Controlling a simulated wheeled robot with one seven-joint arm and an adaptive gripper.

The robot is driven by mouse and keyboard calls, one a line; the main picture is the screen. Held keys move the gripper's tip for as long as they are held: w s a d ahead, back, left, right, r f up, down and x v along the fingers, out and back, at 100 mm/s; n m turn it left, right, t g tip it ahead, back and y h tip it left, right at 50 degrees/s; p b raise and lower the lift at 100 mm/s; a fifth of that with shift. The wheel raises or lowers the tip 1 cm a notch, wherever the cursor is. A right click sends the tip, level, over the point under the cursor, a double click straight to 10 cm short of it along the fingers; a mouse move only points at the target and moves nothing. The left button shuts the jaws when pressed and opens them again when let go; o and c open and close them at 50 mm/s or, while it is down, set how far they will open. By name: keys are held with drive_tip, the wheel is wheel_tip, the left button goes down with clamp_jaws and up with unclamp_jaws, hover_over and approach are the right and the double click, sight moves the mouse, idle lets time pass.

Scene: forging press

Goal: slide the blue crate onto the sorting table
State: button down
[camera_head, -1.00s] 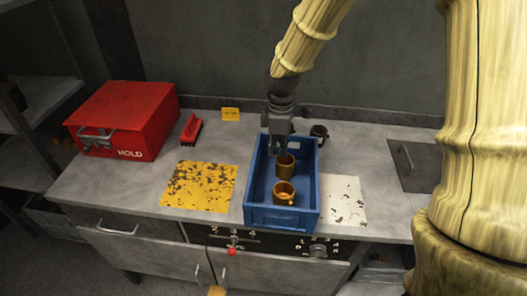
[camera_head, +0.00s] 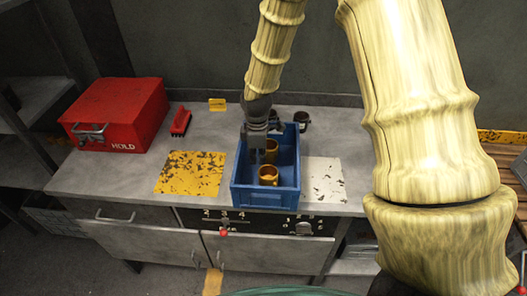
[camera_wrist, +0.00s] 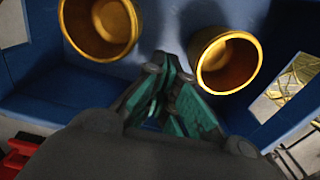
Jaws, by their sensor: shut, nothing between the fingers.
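The blue crate (camera_head: 266,197) stands upright on the grey worktop (camera_head: 95,178), between a yellow patch and a white patch. Two gold mugs (camera_head: 268,175) stand inside it. The wrist view shows the crate's blue wall (camera_wrist: 38,100) and the mugs left (camera_wrist: 100,28) and right (camera_wrist: 228,62). My gripper (camera_head: 257,160) points down into the crate's far left part. Its fingertips (camera_wrist: 172,62) are shut and empty, between the two mugs in the wrist view. I cannot tell whether they touch the crate. I cannot tell which surface is the sorting table.
A red HOLD box (camera_head: 118,112) and a red brush (camera_head: 181,122) are at left. The yellow patch (camera_head: 190,173) is left of the crate, the white patch (camera_head: 325,178) right. A dark mug (camera_head: 302,120) stands behind. A brown slatted surface (camera_head: 508,165) shows at far right.

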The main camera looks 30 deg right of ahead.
drive_tip(key=shift+w+a+f, duration=0.2)
drive_tip(key=shift+w+a, duration=0.2)
drive_tip(key=shift+w, duration=0.05)
drive_tip(key=shift+w+a+f, duration=0.15)
drive_tip(key=shift+w+a, duration=0.25)
drive_tip(key=shift+w, duration=0.05)
drive_tip(key=shift+a, duration=0.1)
drive_tip(key=shift+s+r, duration=0.15)
drive_tip(key=shift+s, duration=0.05)
